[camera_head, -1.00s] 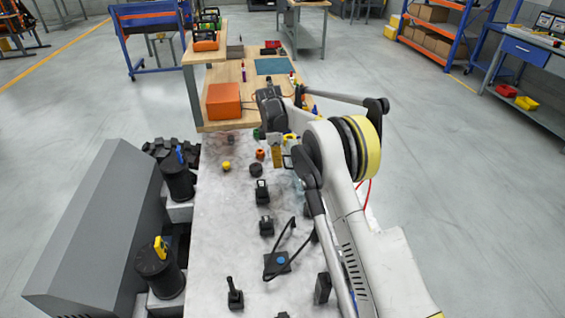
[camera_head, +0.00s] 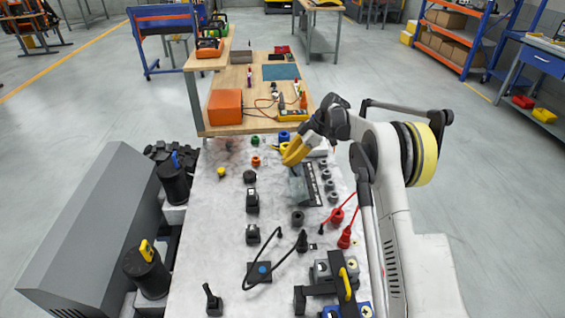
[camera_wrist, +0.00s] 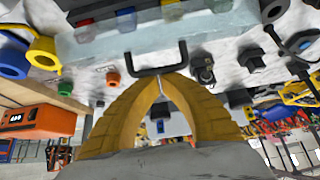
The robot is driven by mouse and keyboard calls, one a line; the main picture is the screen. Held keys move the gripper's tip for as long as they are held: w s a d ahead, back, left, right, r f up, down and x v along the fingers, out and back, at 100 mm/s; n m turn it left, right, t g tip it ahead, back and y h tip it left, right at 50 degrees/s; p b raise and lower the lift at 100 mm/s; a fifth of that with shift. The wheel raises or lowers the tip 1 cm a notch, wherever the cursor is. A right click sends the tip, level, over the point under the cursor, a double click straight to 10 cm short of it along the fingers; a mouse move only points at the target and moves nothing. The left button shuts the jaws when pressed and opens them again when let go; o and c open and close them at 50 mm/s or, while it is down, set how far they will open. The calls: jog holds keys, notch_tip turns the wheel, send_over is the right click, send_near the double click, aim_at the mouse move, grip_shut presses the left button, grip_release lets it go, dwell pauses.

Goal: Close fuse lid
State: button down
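The fuse box (camera_head: 312,186) is a dark panel on the right half of the pale worktop. Its clear lid (camera_head: 297,188) shows as a see-through slab at the box's left side, tilted open. In the wrist view the lid (camera_wrist: 205,32) spans the top, with colored blocks seen through it and a black bar handle (camera_wrist: 133,66) on its near edge. My gripper (camera_head: 290,158) has yellow fingers above the lid's far end. In the wrist view my gripper (camera_wrist: 160,80) has its fingertips together right at the handle. I cannot tell whether the handle is between them.
Black switches (camera_head: 252,201), a blue-button box with a cable (camera_head: 260,271) and red plugs (camera_head: 345,238) stand on the worktop. An orange box (camera_head: 224,107) sits on the wooden table behind. A grey housing (camera_head: 90,235) lies at the left.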

aim_at(300, 167)
jog(key=shift+d+r, duration=0.15)
jog(key=shift+d, duration=0.95)
jog(key=shift+d+f, duration=0.2)
jog(key=shift+d, duration=0.95)
